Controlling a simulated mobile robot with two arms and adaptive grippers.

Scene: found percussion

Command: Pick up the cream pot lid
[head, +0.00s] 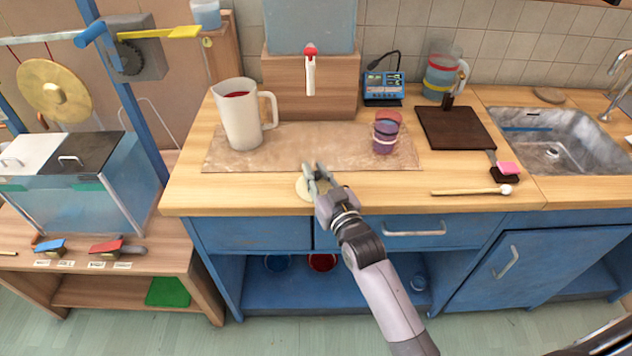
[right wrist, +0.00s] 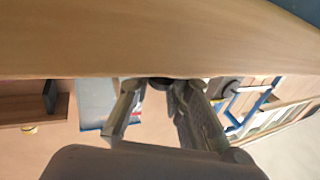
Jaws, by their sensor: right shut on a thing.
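The cream pot lid (head: 303,189) is a pale disc at the front of the wooden counter, in front of the brown mat. My right gripper (head: 317,174) is over its right side and shut on it, covering part of it. I cannot tell whether the lid touches the counter. In the right wrist view the two fingers of my right gripper (right wrist: 168,100) flank a small dark piece, and the lid's disc is not clear there. My left gripper is not in view.
A white pitcher (head: 241,118) with red contents and stacked purple cups (head: 385,136) stand on the brown mat (head: 310,140) behind. A mallet (head: 470,191), a dark board (head: 455,129) and a sink (head: 560,140) are to the right. The counter's front left is clear.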

